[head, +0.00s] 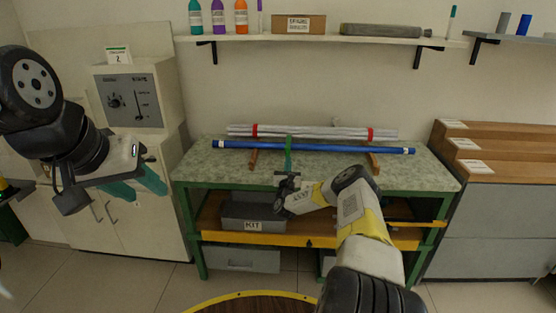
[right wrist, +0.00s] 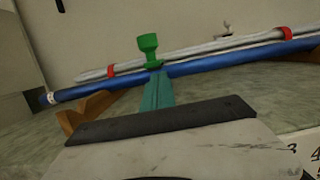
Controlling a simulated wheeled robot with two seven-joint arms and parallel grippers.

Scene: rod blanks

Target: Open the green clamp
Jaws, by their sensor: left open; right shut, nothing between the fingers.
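My left gripper (head: 143,191) is open and empty, left of the workbench.
Grey rods with red bands (head: 310,132) lie behind the blue rod. Wooden supports (head: 374,163) stand on the workbench (head: 430,176). A grey KIT bin (head: 240,212) is on the shelf below. A cabinet with a control panel (head: 130,100) stands left, and grey units (head: 480,195) right.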

